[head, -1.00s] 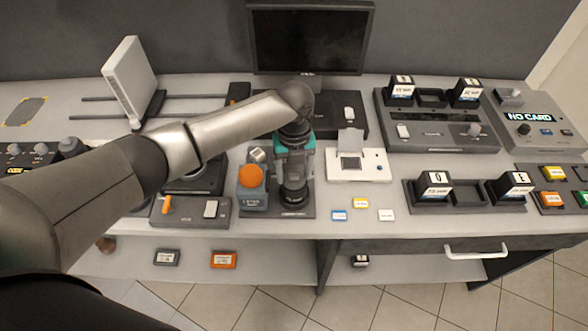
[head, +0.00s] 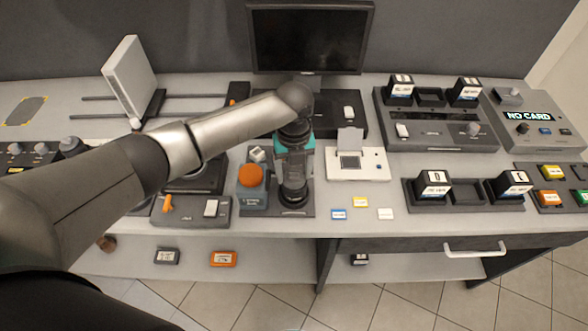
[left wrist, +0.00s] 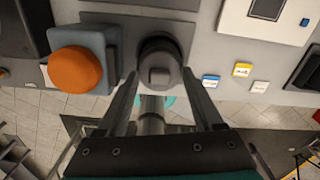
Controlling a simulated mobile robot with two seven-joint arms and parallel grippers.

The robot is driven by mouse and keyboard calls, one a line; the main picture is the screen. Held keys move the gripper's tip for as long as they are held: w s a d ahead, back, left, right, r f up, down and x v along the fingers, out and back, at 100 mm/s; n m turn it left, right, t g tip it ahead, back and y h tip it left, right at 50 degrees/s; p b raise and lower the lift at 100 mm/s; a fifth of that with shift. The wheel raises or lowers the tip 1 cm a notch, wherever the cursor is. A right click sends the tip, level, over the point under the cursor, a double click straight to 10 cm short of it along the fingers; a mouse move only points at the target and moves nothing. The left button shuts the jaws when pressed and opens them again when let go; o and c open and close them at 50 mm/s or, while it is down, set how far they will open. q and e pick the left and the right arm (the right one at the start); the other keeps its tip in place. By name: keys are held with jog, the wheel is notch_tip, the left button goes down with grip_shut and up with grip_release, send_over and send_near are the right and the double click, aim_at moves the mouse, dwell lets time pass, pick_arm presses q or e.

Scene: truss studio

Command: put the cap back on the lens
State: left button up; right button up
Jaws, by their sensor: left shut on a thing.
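My left gripper (left wrist: 160,80) reaches down over a dark pad (head: 258,212) near the front edge of the desk. In the left wrist view its two fingers are shut on the dark round cap (left wrist: 159,76), which has a small square knob. In the head view the gripper (head: 293,182) is above a dark round lens (head: 294,197) on the pad. The cap hides most of the lens in the wrist view, and I cannot tell whether the cap is seated on it. My right gripper is not in view.
A large orange button (head: 251,176) on a grey block stands just left of the lens. A white device (head: 357,166) is to the right, with small blue, yellow and white cards (head: 361,202) before it. A monitor (head: 311,38) stands behind. The desk's front edge is close.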

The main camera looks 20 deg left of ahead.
pick_arm(q)
jog(key=shift+f+p, duration=0.15)
jog(key=shift+p, duration=0.35)
dwell(1.7)
jog(key=o, duration=1.3)
jog(key=shift+r+p, duration=3.55)
grip_shut()
